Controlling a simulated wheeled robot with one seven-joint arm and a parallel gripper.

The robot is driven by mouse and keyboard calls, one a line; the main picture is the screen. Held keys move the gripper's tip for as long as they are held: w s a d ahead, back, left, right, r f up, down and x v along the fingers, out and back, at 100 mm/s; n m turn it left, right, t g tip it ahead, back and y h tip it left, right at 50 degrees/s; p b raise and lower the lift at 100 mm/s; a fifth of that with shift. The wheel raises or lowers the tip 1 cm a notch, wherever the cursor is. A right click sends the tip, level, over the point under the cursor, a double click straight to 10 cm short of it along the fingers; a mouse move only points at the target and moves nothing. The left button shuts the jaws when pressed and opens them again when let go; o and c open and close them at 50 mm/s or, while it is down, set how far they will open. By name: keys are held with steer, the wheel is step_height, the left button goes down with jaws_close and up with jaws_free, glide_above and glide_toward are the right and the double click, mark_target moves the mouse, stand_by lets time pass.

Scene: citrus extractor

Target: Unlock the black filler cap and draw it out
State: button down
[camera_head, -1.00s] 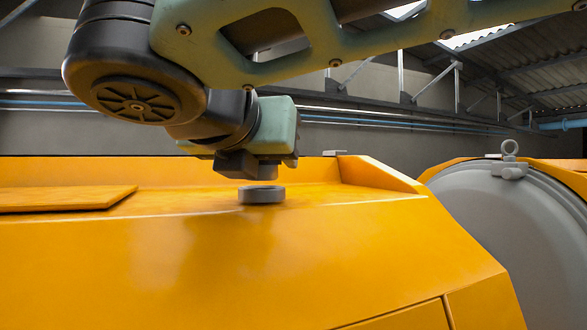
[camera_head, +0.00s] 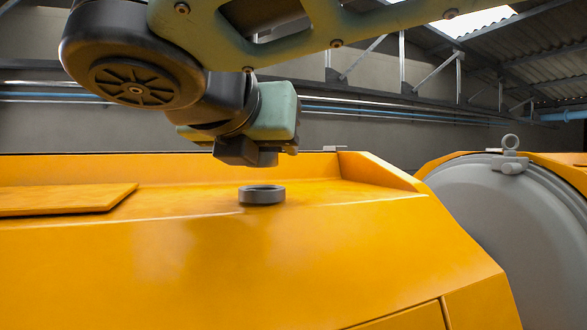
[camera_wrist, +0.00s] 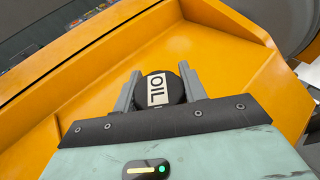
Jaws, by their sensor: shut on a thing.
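The black filler cap (camera_wrist: 160,88), with a white "OIL" label on its top, sits between the two grey fingers of my gripper (camera_wrist: 161,86) in the wrist view. My gripper is shut on it. In the head view my gripper (camera_head: 262,160) hangs above the grey filler neck (camera_head: 262,195), with a clear gap between them. The neck is an open ring on the orange machine's top (camera_head: 330,195). In the head view I cannot clearly tell the cap from the dark gripper parts. The neck does not show in the wrist view.
A raised orange panel (camera_head: 70,199) lies on the machine's top at left. An orange side wall (camera_head: 378,172) rises right of the neck. A big grey round cover (camera_head: 510,225) with a lifting eye stands further right.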

steer(key=shift+r+p, duration=1.75)
steer(key=shift+r, duration=0.25)
